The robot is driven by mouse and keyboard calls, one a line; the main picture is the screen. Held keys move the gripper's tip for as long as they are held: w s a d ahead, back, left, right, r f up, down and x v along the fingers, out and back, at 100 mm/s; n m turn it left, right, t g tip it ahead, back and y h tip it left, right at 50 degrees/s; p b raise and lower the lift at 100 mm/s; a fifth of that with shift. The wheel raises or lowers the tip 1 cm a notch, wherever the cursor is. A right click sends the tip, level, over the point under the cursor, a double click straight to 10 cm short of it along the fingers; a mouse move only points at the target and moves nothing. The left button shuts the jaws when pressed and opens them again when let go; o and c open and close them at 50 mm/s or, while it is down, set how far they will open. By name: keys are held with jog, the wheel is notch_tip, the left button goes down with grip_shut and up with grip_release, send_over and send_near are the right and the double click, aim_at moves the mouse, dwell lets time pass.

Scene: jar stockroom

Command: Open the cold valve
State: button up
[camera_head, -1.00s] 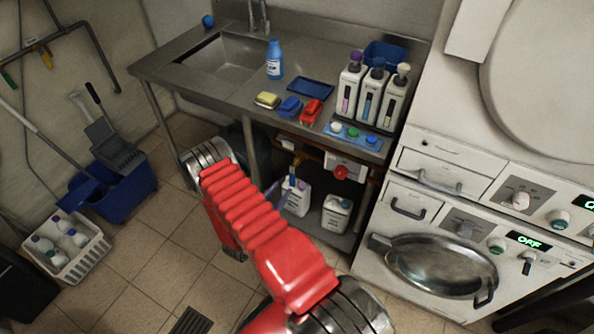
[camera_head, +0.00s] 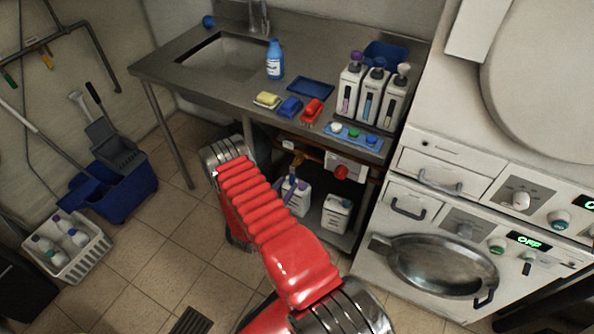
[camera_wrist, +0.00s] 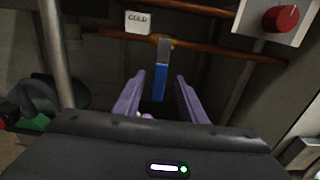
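The cold valve's blue lever (camera_wrist: 160,86) hangs straight down from a metal valve body (camera_wrist: 164,45) on a copper pipe in the wrist view. A white sign reading COLD (camera_wrist: 138,22) is just up and left of it. My gripper (camera_wrist: 159,76) is open, with its two purple fingers on either side of the lever in the picture. I cannot tell how deep the lever lies between them, and no contact shows. In the head view my red arm reaches under the sink counter (camera_head: 215,92), and the gripper is mostly hidden there.
A red knob (camera_wrist: 281,18) on a white plate is at the upper right of the wrist view. White jugs (camera_head: 336,212) stand on the shelf under the counter. A washer (camera_head: 410,225) stands right. A blue mop bucket (camera_head: 120,190) and a white crate (camera_head: 85,262) are on the left floor.

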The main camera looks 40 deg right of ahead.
jog(key=x, duration=0.9)
jog(key=shift+d, duration=0.15)
grip_shut()
dwell(0.5)
